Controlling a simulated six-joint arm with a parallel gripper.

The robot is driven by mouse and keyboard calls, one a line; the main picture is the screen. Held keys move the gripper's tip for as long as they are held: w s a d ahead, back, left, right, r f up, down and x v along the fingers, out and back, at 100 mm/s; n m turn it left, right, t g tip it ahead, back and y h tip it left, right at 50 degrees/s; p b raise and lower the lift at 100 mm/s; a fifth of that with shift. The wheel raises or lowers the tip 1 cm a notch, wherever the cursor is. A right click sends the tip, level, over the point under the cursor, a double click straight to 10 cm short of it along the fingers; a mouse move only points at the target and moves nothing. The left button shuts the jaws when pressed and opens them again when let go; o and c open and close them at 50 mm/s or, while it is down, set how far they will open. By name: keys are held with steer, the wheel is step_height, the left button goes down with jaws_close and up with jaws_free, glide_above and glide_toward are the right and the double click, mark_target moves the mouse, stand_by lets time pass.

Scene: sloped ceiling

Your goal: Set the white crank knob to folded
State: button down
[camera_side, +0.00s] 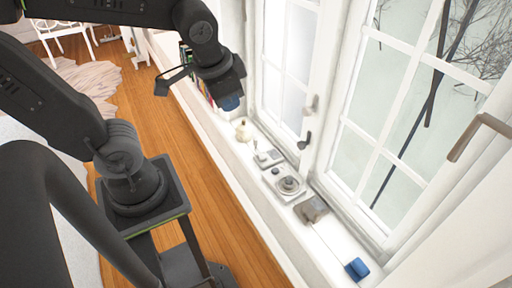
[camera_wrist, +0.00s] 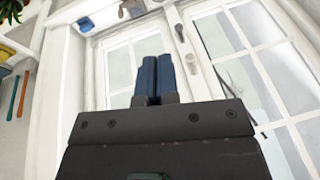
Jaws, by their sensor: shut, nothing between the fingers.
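My gripper (camera_side: 230,103) is in the air in front of the left window, above and to the left of the sill items in the side view. Its two blue fingers are together and empty in the wrist view (camera_wrist: 152,78). I cannot make out with certainty a white crank knob or its position. On the sill, a pale square plate with a round grey disc (camera_side: 289,184) lies below the window. A small dark lever (camera_side: 305,141) and a pale handle (camera_side: 312,104) are on the window frame. My gripper touches none of these.
The white sill also holds a small cream pot (camera_side: 242,131), a flat grey item (camera_side: 268,158), a brownish-grey lump (camera_side: 313,209) and a blue object (camera_side: 357,268). Books stand behind my gripper.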

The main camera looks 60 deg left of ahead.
mark_target(256, 143)
steer(key=w+a+f+m+g+y, duration=0.3)
steer(key=w+a+f+m+y, duration=0.25)
steer(key=f, duration=0.45)
steer(key=w+a+f+m+g+y, duration=0.2)
steer(key=w+a+f+m+y, duration=0.25)
steer(key=w+f, duration=0.35)
step_height(256, 143, down, 25)
steer(key=m+t+y, duration=0.4)
steer(key=m+t, duration=0.5)
steer(key=m, duration=0.3)
steer(key=shift+a+r+t, duration=0.15)
steer(key=shift+a+t, duration=0.15)
steer(key=shift+a, duration=0.1)
steer(key=x, duration=1.4)
steer(key=shift+r, duration=0.2)
